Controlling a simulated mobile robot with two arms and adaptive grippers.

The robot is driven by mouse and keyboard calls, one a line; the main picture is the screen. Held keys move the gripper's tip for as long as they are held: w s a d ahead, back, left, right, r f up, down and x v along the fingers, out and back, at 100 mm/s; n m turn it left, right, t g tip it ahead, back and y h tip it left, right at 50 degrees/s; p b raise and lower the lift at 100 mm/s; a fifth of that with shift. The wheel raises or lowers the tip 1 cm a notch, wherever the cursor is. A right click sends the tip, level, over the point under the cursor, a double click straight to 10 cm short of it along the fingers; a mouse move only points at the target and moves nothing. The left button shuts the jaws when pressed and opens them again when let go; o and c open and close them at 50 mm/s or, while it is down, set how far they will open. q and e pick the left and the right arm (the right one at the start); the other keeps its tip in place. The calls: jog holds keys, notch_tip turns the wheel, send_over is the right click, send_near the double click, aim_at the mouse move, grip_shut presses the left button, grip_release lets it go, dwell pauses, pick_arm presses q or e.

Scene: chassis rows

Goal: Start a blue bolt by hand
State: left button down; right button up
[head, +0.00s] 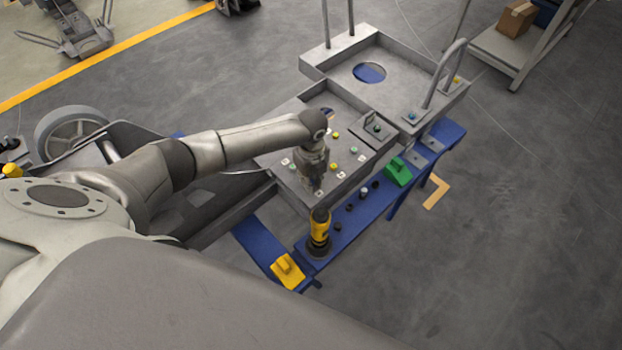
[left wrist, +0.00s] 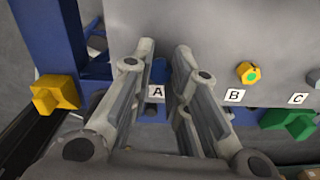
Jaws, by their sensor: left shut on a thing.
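My left gripper (head: 316,188) points down over the near corner of the grey chassis plate (head: 348,184). In the left wrist view the gripper (left wrist: 168,62) has its fingertips close together just above label A (left wrist: 157,91). A small patch of blue, the likely blue bolt (left wrist: 160,70), shows between the fingertips. The fingers hide most of it, and I cannot tell whether it sits in a hole. A yellow fastener with a green centre (left wrist: 248,73) stands beside label B (left wrist: 234,95). My right gripper is in neither view.
A yellow and black power tool (head: 319,230) stands on the blue rail in front of the plate. A yellow block (head: 288,270) and a green block (head: 397,170) sit on the blue frame. A bracket (head: 371,130) and a second chassis tray (head: 410,75) lie behind.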

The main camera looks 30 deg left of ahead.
pick_arm(q)
jog(key=shift+m, duration=1.3)
jog(key=m+b, duration=0.1)
jog(key=m, duration=0.2)
jog(key=shift+f, duration=0.1)
jog(key=shift+m, duration=1.1)
jog(key=shift+d, duration=0.1)
jog(key=c, duration=1.3)
grip_release()
